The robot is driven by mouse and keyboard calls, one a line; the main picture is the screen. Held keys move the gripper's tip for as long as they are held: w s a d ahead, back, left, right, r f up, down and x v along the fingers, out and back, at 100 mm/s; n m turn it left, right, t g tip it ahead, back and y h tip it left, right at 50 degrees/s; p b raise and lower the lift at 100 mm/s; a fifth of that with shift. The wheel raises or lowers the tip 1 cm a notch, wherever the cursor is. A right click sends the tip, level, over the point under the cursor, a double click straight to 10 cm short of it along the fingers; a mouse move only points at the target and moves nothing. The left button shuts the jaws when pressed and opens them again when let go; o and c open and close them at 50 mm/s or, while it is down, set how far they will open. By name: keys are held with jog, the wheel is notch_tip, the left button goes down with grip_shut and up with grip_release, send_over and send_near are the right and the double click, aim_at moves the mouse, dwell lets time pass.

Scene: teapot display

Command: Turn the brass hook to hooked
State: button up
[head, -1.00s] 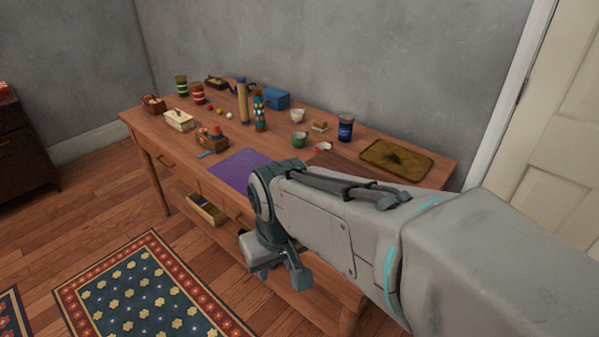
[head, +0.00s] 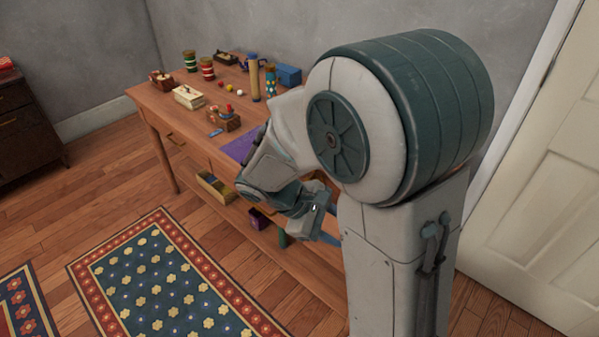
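I cannot make out the brass hook in the head view; it is too small to tell or hidden behind my arm. My gripper (head: 318,218) hangs low in front of the table's front edge, below the tabletop. It is small and partly turned away, so I cannot tell whether its fingers are open or shut. Nothing is clearly seen in it. The wooden table (head: 150,102) stands against the grey wall, and my arm hides its right part.
On the table are a cream box (head: 188,97), a brown crate (head: 225,120), a blue box (head: 289,75), jars and a purple mat (head: 236,149). An open container (head: 213,188) with items sits below the tabletop. The patterned rug (head: 165,285) lies on the floor in front.

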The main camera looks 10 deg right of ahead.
jog(key=w+a+f+n+t+h, duration=0.65)
jog(key=w+a+n+t, duration=0.6)
jog(key=n, duration=0.25)
jog(key=shift+y, duration=0.35)
jog(key=x, duration=0.4)
jog(key=p+x, duration=0.1)
jog(key=x, duration=0.8)
jog(key=shift+w+d+f+p, duration=0.1)
jog(key=shift+w+f+p, duration=0.15)
jog(key=shift+f+p, duration=0.1)
grip_shut()
